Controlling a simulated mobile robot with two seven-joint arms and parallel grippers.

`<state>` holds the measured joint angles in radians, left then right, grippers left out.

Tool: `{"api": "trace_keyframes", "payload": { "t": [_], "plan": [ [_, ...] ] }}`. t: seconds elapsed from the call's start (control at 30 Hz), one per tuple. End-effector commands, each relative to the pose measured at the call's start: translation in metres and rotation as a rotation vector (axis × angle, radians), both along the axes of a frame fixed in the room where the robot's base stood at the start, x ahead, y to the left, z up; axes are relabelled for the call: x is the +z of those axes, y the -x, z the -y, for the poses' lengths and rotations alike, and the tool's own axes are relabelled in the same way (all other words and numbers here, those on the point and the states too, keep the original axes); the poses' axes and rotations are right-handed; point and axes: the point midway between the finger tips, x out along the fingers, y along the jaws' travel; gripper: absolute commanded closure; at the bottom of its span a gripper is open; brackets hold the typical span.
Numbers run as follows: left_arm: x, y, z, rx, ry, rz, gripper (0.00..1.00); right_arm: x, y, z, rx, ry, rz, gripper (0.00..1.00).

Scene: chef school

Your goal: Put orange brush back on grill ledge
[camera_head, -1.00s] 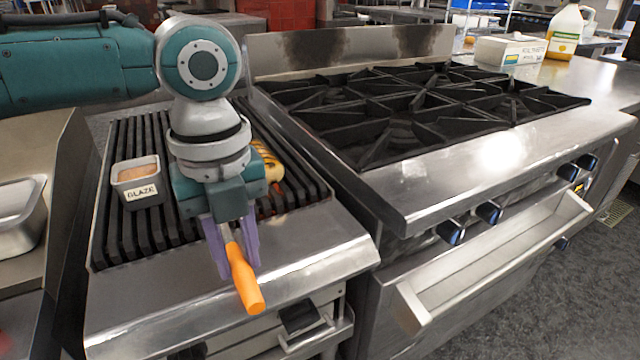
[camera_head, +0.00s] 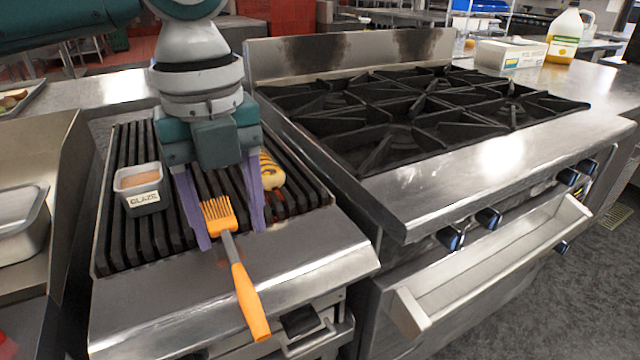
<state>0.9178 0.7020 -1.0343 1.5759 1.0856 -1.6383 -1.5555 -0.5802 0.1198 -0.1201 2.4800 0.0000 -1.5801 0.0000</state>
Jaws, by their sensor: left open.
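The orange brush (camera_head: 243,285) has a grey shaft and an orange bristle head. It lies on the steel grill ledge (camera_head: 160,315), its head toward the grill grate and its handle end reaching over the front edge. My left gripper (camera_head: 232,240) is open, its two purple fingers apart on either side of the brush's head and shaft. The fingers do not appear to touch the brush. My right gripper is not in view.
A small tub labelled GLAZE (camera_head: 140,189) stands on the grate's left. A grilled yellow item (camera_head: 270,172) lies behind the right finger. A stove (camera_head: 420,110) stands to the right. A metal pan (camera_head: 20,228) is at the left edge.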

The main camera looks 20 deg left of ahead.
Motion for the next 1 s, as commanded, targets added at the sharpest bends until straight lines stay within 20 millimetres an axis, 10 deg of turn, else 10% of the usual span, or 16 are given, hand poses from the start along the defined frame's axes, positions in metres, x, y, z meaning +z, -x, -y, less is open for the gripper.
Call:
{"api": "trace_keyframes", "payload": {
  "t": [0.4, 0.67, 0.83, 1.0],
  "plan": [
    [0.063, 0.001, 0.002, 0.004, 0.003, 0.0, 0.42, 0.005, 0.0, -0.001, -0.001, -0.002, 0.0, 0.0],
    [0.009, 0.036, 0.064, 0.243, 0.121, 0.035, 0.42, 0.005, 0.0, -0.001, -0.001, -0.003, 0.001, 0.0],
    [-0.021, 0.074, 0.107, 0.687, 0.297, 0.054, 0.42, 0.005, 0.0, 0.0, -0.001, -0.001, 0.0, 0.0],
    [-0.037, 0.111, 0.102, 1.273, 0.404, 0.049, 0.42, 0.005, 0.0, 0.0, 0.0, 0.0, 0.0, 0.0]
  ]
}}
